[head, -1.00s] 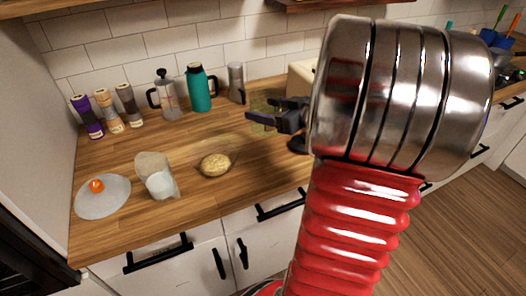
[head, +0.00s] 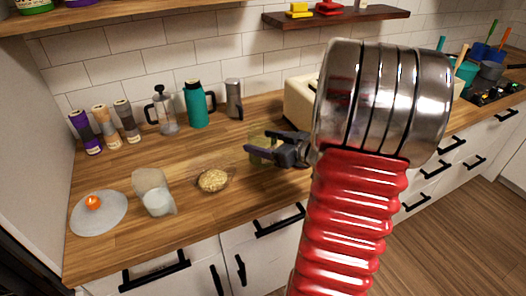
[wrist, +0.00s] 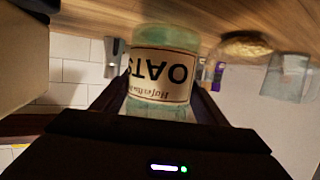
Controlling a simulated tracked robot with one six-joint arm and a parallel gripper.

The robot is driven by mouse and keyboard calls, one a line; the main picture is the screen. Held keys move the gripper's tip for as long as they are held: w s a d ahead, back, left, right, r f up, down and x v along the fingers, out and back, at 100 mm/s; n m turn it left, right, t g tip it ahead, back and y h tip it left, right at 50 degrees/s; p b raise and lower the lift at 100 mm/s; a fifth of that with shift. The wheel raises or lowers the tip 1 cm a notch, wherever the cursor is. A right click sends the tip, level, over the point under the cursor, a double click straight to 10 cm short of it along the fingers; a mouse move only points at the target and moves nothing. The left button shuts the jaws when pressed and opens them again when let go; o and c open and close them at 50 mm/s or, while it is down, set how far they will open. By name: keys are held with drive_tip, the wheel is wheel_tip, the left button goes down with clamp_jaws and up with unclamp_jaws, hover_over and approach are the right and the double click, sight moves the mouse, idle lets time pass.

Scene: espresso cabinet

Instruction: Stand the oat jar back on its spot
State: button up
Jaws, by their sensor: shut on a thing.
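The oat jar (wrist: 162,72) is clear greenish glass with a cream label reading OATS. The label and the room are both upside down in the wrist view, so the jar looks upright. My gripper (head: 268,152) is shut on the jar, with its fingers on either side. In the head view the jar (head: 262,146) shows faintly at the fingertips, over the wooden counter (head: 120,185). I cannot tell whether its base touches the counter. The spot for the jar is not marked in any view.
Behind are a teal flask (head: 197,105), a press pot (head: 163,112), a grey canister (head: 234,98), several spice jars and a cream toaster (head: 300,100).

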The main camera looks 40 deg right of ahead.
drive_tip(key=shift+f, duration=1.85)
drive_tip(key=o, duration=1.6)
drive_tip(key=shift+f, duration=0.1)
drive_tip(key=shift+s+r, duration=0.3)
drive_tip(key=shift+s, duration=0.2)
drive_tip(key=v, duration=1.1)
